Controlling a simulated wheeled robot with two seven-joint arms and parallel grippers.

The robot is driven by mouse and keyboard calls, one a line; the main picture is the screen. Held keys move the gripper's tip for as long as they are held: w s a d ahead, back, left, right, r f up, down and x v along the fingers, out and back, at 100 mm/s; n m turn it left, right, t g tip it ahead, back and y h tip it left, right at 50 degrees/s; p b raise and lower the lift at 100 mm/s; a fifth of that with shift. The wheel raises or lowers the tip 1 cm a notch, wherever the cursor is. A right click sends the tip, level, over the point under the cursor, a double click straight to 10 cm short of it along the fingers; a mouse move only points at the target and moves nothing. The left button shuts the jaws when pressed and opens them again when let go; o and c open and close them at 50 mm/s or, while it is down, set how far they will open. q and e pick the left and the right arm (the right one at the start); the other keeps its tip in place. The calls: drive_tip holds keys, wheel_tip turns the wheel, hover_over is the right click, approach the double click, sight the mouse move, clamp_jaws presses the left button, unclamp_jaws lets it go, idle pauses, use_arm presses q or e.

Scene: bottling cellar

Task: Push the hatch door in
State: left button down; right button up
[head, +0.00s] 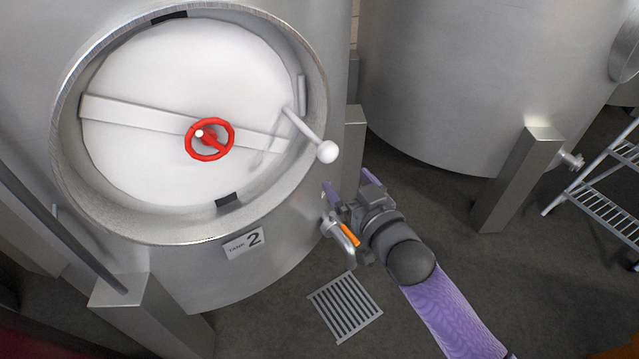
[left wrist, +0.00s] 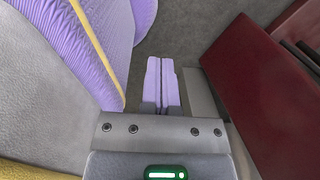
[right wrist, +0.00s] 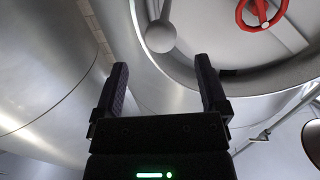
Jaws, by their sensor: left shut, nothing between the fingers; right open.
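The hatch door (head: 150,160) is a pale round disc inside the steel collar (head: 62,130) of tank 2 in the head view. A flat bar crosses it, with a red handwheel (head: 210,139) at its middle. A lever ending in a white ball (head: 327,152) sticks out at the right side of the collar. I cannot tell how firmly the door sits. My right gripper (head: 343,190) is open and empty below the ball; in the right wrist view the ball (right wrist: 161,37) shows beyond the fingers. My left gripper (left wrist: 162,82) is shut and empty, away from the hatch.
A bent outlet pipe with an orange handle (head: 350,235) is close to my right gripper. A floor grate (head: 345,306) lies below. A second tank (head: 450,80) stands to the right with a square leg (head: 515,180), and a metal rack (head: 610,190) is beyond. Dark floor is clear between.

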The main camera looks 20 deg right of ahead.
sight(324, 148)
drive_tip(key=w+b, duration=0.1)
drive_tip(key=w, duration=0.2)
drive_tip(key=w+a+b, duration=0.1)
drive_tip(key=w, duration=0.2)
drive_tip(key=w+b, duration=0.1)
drive_tip(key=w, duration=0.2)
drive_tip(key=shift+a+r, duration=0.2)
drive_tip(key=shift+a, duration=0.05)
drive_tip(key=shift+w+a+r+b, duration=0.1)
drive_tip(key=shift+w+b, duration=0.2)
drive_tip(key=shift+w, duration=0.25)
drive_tip(key=shift+c, duration=0.2)
drive_tip(key=c, duration=0.7)
clamp_jaws()
